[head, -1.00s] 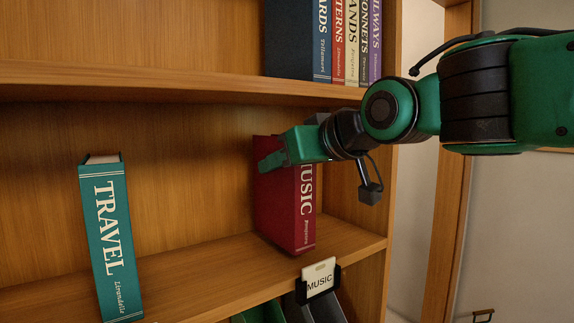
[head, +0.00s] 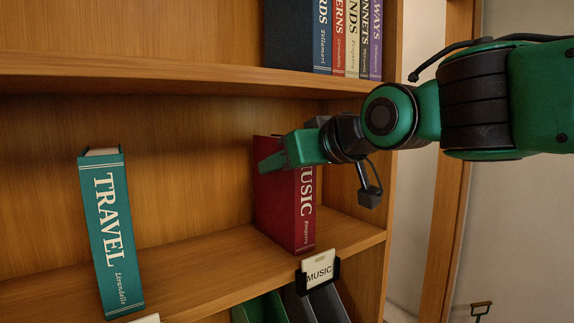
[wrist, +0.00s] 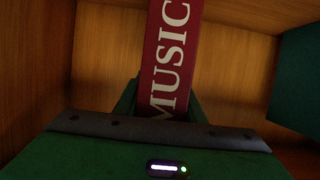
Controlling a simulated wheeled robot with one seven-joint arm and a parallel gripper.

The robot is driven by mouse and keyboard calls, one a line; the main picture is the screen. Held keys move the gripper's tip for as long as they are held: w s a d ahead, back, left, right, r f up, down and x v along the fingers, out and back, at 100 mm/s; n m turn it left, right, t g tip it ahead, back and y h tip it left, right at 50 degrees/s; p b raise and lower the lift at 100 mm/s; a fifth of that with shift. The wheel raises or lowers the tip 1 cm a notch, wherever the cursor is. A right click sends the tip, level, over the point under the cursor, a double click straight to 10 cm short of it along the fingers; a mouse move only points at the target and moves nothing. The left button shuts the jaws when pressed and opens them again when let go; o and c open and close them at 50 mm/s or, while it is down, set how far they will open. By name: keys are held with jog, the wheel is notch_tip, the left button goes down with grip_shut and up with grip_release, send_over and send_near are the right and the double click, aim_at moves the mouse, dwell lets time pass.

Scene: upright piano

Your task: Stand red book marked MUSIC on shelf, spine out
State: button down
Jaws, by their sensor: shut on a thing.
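The red book marked MUSIC (head: 304,225) stands upright on the middle shelf (head: 215,262), near its right end, with its lettered spine facing out. Its base looks to be on or just at the shelf board; I cannot tell if it bears fully on it. My gripper (head: 275,158) is shut on the upper part of the book, coming from the right. In the wrist view the red spine (wrist: 168,60) rises between the two green fingers, and the first letter is partly hidden by my gripper. The head view also hides part of the title behind my gripper.
A teal TRAVEL book (head: 112,240) stands on the same shelf to the left, with bare shelf between. A MUSIC label card (head: 319,270) is in a black holder on the shelf edge. Several books (head: 350,40) stand on the shelf above. The bookcase side (head: 385,150) is close on the right.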

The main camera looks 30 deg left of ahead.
jog(key=c, duration=1.1)
grip_release()
jog(key=shift+f, duration=0.1)
jog(key=shift+d, duration=0.1)
jog(key=v, duration=1)
jog(key=shift+s+d, duration=0.1)
jog(key=shift+d, duration=0.25)
